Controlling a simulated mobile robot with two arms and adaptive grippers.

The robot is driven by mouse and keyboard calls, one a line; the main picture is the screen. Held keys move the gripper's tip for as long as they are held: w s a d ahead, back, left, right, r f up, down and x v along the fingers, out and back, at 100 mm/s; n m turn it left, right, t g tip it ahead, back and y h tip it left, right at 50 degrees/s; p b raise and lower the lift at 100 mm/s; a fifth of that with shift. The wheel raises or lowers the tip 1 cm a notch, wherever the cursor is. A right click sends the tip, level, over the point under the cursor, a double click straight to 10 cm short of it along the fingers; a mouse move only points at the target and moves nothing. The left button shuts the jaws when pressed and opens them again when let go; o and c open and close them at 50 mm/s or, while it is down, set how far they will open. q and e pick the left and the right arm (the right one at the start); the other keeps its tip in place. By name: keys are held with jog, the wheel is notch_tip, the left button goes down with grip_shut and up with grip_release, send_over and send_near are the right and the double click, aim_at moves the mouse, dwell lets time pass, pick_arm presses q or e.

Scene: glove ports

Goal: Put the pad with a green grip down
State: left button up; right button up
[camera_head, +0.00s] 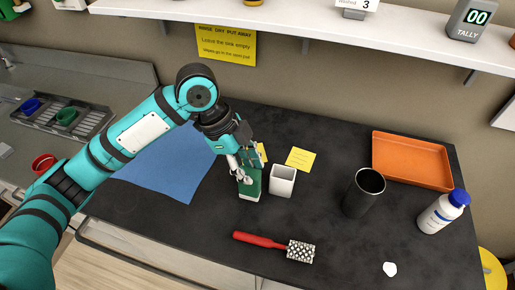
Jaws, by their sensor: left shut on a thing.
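The pad with a green grip (250,189) has a pale underside and is held low at the middle of the dark counter (205,243). My left gripper (248,174) is shut on its green grip from above. The gripper fingers hide part of the pad. I cannot tell whether the pad touches the counter. My right gripper is not in the view.
A white cup (283,181) stands just right of the pad, with a yellow note (300,158) behind. A black tumbler (363,193), orange tray (411,160) and white bottle (437,216) are on the right. A blue cloth (165,170) lies left.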

pick_arm(q)
jog(key=w+f+p, duration=0.3)
jog(key=w+f, duration=0.1)
jog(key=w, duration=0.4)
jog(key=shift+w+d+f, duration=0.15)
jog(key=shift+w+d, duration=0.05)
jog(key=o, duration=1)
jog(key=shift+f, duration=0.15)
